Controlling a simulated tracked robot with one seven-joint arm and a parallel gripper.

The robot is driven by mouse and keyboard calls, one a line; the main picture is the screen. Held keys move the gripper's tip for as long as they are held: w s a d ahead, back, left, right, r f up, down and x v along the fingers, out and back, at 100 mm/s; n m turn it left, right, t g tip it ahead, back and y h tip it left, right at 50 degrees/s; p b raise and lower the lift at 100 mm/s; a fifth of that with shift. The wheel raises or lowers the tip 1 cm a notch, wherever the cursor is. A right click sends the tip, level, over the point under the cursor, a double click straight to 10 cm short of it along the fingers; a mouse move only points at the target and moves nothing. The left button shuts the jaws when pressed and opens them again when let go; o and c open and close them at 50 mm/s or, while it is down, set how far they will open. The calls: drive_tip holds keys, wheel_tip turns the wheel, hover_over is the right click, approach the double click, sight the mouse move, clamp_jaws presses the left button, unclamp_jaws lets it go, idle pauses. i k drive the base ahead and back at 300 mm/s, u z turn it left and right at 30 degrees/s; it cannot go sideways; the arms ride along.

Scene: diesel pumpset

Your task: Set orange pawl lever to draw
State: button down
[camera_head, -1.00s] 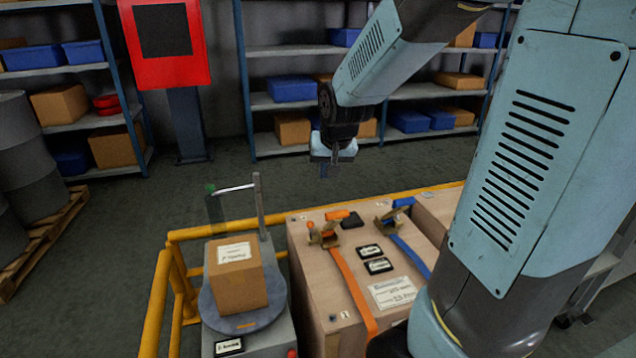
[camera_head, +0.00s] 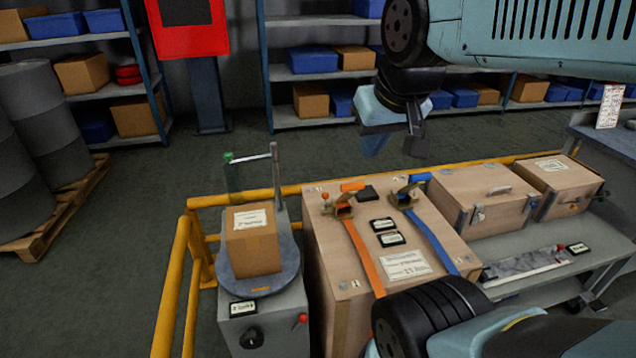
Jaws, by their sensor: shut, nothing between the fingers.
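An orange-handled ratchet (camera_head: 345,206) sits on top of a large wooden crate (camera_head: 330,285), with an orange strap (camera_head: 364,256) running from it over the near edge. Its orange lever (camera_head: 352,186) is at the ratchet's far side, and a small red-orange knob (camera_head: 325,196) shows just left of it. A blue-handled ratchet (camera_head: 404,196) with a blue strap (camera_head: 432,242) sits to its right. My gripper (camera_head: 420,150) is shut and empty, in the air above and beyond the crate, right of the orange ratchet and apart from it. The pawl's setting is too small to tell.
A carton (camera_head: 252,245) stands on a round turntable (camera_head: 236,291) left of the crate. Yellow rails (camera_head: 172,285) run left and behind. Two smaller wooden cases (camera_head: 480,205) (camera_head: 563,180) stand right. Black-framed labels (camera_head: 390,239) lie between the straps.

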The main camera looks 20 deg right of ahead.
sight(325, 196)
drive_tip(key=z, duration=0.05)
drive_tip(key=k, duration=1.4)
drive_tip(key=z, duration=0.65)
drive_tip(key=i, duration=1.5)
drive_tip(key=u, duration=0.05)
